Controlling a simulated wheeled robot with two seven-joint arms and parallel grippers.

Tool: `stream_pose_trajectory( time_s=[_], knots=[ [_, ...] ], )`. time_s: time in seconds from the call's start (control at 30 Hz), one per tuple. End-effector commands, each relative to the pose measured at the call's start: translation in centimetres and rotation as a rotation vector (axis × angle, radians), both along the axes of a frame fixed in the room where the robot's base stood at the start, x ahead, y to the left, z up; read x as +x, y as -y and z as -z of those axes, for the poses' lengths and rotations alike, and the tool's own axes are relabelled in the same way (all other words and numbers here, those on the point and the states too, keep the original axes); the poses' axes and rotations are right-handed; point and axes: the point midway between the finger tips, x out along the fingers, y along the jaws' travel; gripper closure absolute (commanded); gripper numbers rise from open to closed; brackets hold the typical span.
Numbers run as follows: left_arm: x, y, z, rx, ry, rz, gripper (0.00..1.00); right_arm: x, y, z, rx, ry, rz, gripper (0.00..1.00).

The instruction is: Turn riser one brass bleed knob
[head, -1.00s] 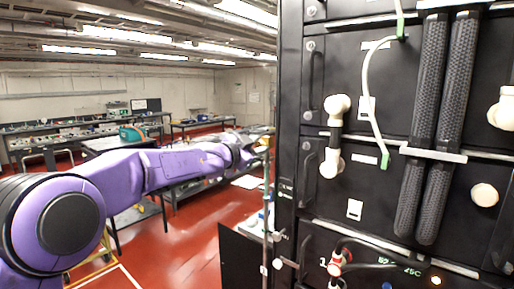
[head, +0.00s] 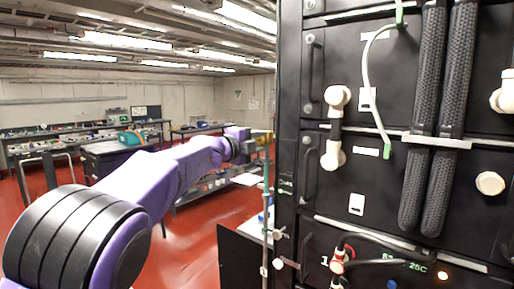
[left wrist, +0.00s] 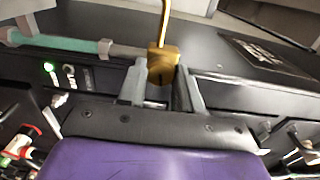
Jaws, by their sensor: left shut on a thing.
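The brass bleed knob (left wrist: 162,63) sits at the end of a teal riser pipe (left wrist: 62,42) in the left wrist view. A thin brass stem rises from it. The two grey fingers of my left gripper (left wrist: 160,88) are on either side of the knob, shut on it. In the head view my left gripper (head: 257,146) is at the top of the thin upright riser (head: 266,195), beside the black rack's left edge. The knob is small and partly hidden there. My right gripper is in neither view.
The black battery rack (head: 312,190) fills the right side, with white pipe fittings (head: 335,155), cables and two ribbed black hoses (head: 437,120). Workbenches stand at the back left. Red floor (head: 190,235) is open between.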

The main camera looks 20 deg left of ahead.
Motion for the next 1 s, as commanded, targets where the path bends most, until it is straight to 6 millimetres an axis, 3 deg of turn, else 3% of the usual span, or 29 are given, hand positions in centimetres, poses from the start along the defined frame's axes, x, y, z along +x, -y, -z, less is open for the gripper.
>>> stream_pose_trajectory(
  time_s=[1.0],
  knots=[
    [0.1, -0.1, 0.8, 0.906, 0.326, 0.002, 0.96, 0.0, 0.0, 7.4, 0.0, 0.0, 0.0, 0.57]
  ],
)
